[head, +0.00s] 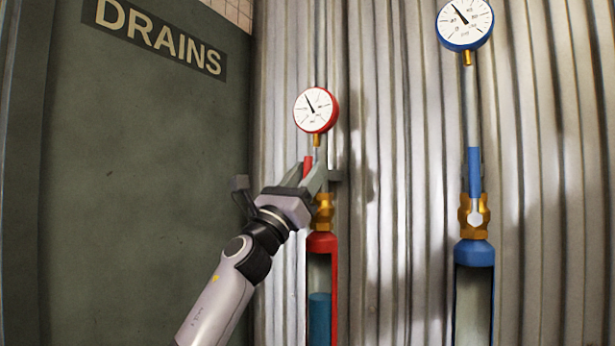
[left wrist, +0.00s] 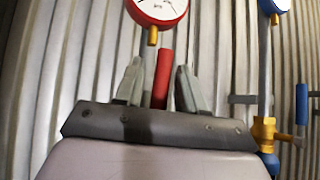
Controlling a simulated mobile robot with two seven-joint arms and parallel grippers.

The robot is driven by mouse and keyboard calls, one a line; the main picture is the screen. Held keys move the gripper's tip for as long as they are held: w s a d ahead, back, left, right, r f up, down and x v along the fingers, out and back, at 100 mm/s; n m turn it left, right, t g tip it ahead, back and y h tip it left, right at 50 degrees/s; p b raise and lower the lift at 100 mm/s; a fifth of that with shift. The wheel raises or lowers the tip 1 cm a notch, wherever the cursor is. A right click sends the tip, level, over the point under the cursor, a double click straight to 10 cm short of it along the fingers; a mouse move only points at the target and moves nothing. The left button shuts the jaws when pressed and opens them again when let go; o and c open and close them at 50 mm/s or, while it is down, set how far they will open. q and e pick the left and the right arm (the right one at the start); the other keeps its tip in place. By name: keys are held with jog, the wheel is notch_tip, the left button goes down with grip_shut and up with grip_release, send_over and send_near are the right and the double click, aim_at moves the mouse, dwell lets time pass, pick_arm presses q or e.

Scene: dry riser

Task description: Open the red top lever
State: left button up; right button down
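The red top lever (head: 308,166) is a short red handle standing upright along the pipe, above a brass valve (head: 323,212) and below the red-rimmed gauge (head: 315,110). My left gripper (head: 311,177) is at the lever and partly hides it and the valve. In the left wrist view the red lever (left wrist: 163,78) shows between the two grey fingers of my left gripper (left wrist: 158,86). The fingers are apart, with gaps visible on both sides of the lever. Contact with the lever cannot be made out. My right gripper is in neither view.
A blue-rimmed gauge (head: 465,22), an upright blue lever (head: 474,172) and a blue-capped tube (head: 474,254) stand to the right. A red-framed tube (head: 322,242) is below the red valve. Corrugated wall (head: 400,120) lies behind; a dark DRAINS door (head: 140,150) is left.

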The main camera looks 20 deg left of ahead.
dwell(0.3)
pick_arm(q)
jog(key=v, duration=0.7)
dwell(0.6)
notch_tip(320, 180, down, 25)
jog(key=n+g+y, duration=0.2)
jog(key=n+y, duration=0.5)
jog(key=n, duration=0.8)
jog(key=s+f+n+g+y, duration=0.1)
jog(key=s+f+n+g, duration=0.2)
jog(key=f, duration=0.4)
jog(key=s+f+n, duration=0.4)
jog(key=f+n, duration=0.1)
jog(key=f, duration=0.2)
jog(key=s+f+n+g+y, duration=0.1)
jog(key=s+f+n+g, duration=0.2)
jog(key=f, duration=0.4)
jog(key=s+d+f+n+g, duration=0.2)
jog(key=s+f+n+g, duration=0.4)
jog(key=s+f+n, duration=1.05)
jog(key=s+a+r+m+p, duration=0.1)
jog(key=s+r+m+p, duration=0.2)
jog(key=s+r+p, duration=0.3)
notch_tip(320, 180, up, 6)
jog(key=p, duration=0.9)
jog(key=shift+s+a, duration=0.2)
jog(key=shift+a, duration=0.05)
